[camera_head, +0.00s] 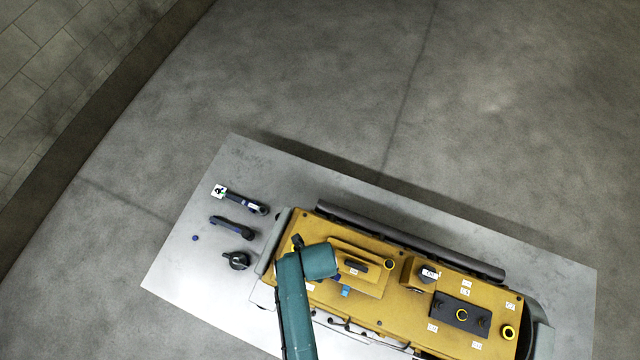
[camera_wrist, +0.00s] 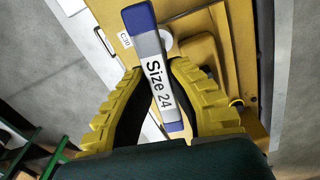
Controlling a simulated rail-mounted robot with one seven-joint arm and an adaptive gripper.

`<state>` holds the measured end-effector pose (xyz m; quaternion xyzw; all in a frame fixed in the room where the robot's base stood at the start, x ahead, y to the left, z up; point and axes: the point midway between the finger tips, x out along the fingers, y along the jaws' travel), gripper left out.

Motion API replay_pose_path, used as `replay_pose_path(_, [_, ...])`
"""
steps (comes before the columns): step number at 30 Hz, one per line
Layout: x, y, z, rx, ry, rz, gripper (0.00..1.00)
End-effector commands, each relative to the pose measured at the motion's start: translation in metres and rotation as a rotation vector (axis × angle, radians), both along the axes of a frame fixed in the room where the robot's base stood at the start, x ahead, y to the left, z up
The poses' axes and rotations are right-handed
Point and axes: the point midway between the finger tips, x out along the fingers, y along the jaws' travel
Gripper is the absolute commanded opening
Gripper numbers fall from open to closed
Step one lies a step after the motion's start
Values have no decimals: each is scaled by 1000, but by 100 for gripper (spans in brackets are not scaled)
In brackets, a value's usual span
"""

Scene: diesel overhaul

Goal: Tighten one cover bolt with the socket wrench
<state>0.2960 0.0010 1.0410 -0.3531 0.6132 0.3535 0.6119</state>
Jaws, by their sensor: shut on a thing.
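My gripper (camera_wrist: 160,75) is shut on a grey tool with blue ends, labelled "Size 24", which I take to be the socket wrench (camera_wrist: 150,50). The wrench stands out between the yellow fingers, over the yellow engine (camera_wrist: 200,55). A pale round part (camera_wrist: 168,44) shows partly behind it; I cannot tell whether it is a bolt. A raised yellow cover (camera_head: 372,284) is just right of the arm. The wrench's working end and its contact are unclear.
On the grey table (camera_head: 180,270), left of the engine, lie a tagged tool (camera_head: 247,202), a blue-black tool (camera_head: 232,228), a black round-headed part (camera_head: 236,260) and a small blue piece (camera_head: 195,238). A dark pipe (camera_head: 420,242) runs along the engine's far side.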

Motion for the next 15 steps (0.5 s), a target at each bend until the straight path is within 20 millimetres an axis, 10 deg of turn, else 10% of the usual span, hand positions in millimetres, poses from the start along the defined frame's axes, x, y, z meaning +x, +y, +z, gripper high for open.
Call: replay_pose_path(15, [2,0,10,1,-4,-142,0])
